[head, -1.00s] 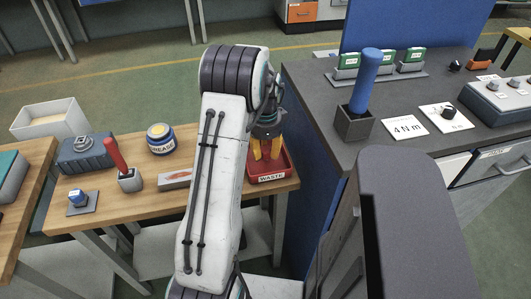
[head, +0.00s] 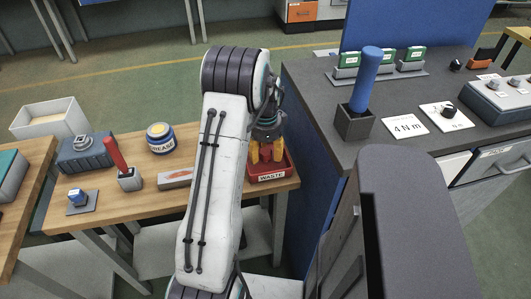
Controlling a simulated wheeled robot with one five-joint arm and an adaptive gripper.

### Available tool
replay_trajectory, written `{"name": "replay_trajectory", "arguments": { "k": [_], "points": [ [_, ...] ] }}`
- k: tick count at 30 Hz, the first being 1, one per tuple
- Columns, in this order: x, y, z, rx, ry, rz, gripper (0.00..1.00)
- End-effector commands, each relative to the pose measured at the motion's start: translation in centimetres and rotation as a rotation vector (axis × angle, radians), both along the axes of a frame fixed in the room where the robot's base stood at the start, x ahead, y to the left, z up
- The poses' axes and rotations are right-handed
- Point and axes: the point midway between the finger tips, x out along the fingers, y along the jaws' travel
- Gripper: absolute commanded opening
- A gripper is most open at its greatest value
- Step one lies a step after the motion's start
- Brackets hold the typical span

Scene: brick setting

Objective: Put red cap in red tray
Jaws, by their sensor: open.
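The red tray (head: 285,177), labelled "WASTE", sits at the right end of the wooden bench. My gripper (head: 266,157) points down into it, its yellow fingers apart and inside or just above the tray walls. Red shows between the fingers; I cannot tell whether it is the red cap or the tray floor. No separate red cap shows clearly elsewhere on the bench. My arm hides the part of the bench left of the tray.
A dark counter (head: 375,157) with a blue cylinder (head: 367,80) rises right of the tray.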

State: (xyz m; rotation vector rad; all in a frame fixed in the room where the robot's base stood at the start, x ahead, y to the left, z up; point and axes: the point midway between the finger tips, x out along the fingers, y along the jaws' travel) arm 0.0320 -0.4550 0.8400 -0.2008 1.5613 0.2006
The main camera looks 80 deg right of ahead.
Motion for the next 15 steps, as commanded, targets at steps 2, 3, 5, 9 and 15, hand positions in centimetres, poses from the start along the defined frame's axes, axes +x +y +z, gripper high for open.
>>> {"name": "replay_trajectory", "arguments": {
  "k": [2,3,5,9,15],
  "points": [
    [0.0,0.0,0.1,0.000,0.000,0.000,0.54],
    [0.0,0.0,0.2,0.000,0.000,0.000,0.54],
    [0.0,0.0,0.6,-0.001,0.000,0.000,0.54],
    [0.0,-0.1,2.1,-0.004,0.000,0.000,0.54],
    [0.0,-0.1,5.6,-0.005,0.001,0.000,0.54]
  ]
}}
